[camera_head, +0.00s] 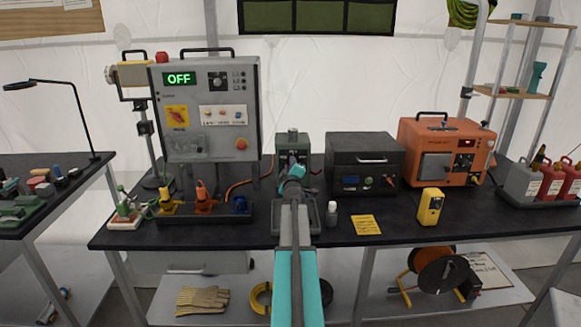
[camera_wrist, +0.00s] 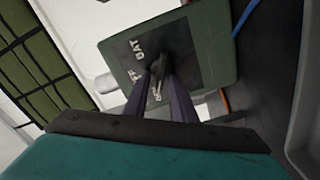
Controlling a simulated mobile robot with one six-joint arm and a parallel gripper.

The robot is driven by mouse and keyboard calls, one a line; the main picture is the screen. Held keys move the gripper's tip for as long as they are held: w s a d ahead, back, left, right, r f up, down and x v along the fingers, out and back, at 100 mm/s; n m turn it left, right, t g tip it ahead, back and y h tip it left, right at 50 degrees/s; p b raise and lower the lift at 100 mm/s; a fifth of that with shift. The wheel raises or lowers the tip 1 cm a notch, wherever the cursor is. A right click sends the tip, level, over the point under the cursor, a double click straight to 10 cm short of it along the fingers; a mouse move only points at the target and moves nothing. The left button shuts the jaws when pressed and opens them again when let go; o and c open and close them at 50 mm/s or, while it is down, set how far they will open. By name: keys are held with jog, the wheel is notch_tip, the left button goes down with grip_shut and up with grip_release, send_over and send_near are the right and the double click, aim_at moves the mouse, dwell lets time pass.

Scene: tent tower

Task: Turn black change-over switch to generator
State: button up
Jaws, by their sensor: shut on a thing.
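The change-over switch is a small green box (camera_head: 293,138) at the middle of the bench, partly hidden by my arm. In the wrist view its dark face plate (camera_wrist: 133,57) has white lettering: BAT at the top, OFF partly covered, and other lettering lower down behind my fingers. The black knob (camera_wrist: 160,62) stands on this plate. My gripper (camera_wrist: 162,82) is shut on the knob; it also shows in the head view (camera_head: 292,162). My fingers cover much of the knob, so I cannot tell which position it points to.
A grey panel (camera_head: 205,145) at left shows a green OFF display. A black case (camera_head: 362,160) and an orange unit (camera_head: 447,140) stand to the right.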

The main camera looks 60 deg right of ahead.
jog(key=o, duration=0.7)
jog(key=shift+c, duration=0.2)
jog(key=shift+s+a, duration=0.1)
jog(key=shift+s, duration=0.05)
jog(key=v, duration=1.3)
jog(key=shift+a, duration=0.25)
jog(key=shift+s+r, duration=0.1)
